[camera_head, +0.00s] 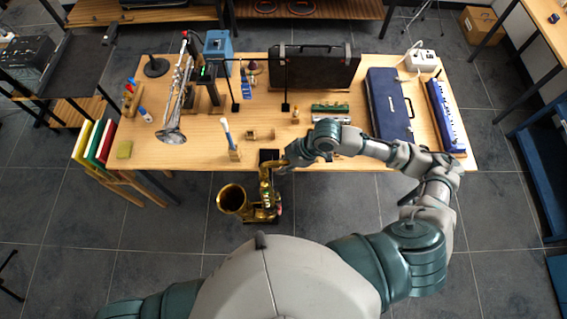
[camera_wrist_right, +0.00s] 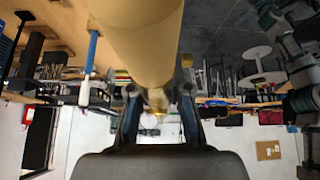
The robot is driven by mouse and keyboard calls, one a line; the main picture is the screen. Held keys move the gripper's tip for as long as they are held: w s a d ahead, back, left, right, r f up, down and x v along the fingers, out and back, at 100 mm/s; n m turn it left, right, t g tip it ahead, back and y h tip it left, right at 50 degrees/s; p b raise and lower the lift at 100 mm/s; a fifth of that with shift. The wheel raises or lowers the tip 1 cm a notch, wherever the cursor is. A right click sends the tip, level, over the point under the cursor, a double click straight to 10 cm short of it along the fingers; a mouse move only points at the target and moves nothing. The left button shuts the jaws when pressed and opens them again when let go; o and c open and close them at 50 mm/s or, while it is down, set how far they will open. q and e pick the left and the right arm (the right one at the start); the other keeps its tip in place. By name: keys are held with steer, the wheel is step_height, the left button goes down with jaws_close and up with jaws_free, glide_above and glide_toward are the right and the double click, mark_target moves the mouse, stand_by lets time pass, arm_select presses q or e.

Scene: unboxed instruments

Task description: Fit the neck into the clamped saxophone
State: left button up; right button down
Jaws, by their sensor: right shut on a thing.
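In the right wrist view the gripper (camera_wrist_right: 160,120) is shut on a gold tube, the neck (camera_wrist_right: 140,40), which runs large and close past the camera. In the head view the neck is small and merges with the saxophone's top, so I cannot tell whether they are joined. My left gripper is out of view.
A trumpet (camera_head: 178,95) stands on the table's left part. A blue-handled brush (camera_head: 227,131) stands in a wooden holder left of the saxophone.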

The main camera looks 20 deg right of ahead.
steer(key=shift+s+f+b, duration=0.1)
steer(key=shift+f+b, duration=0.2)
steer(key=shift+f, duration=0.6)
stand_by(1.0)
steer(key=c, duration=1)
jaws_free()
steer(key=shift+r, duration=0.15)
steer(key=shift+c, duration=0.2)
steer(key=p+v, duration=0.3)
steer(key=shift+r, duration=0.15)
steer(key=shift+d+r, duration=0.1)
steer(key=shift+d, duration=0.1)
steer(key=shift+v, duration=1.15)
steer(key=shift+a, duration=0.1)
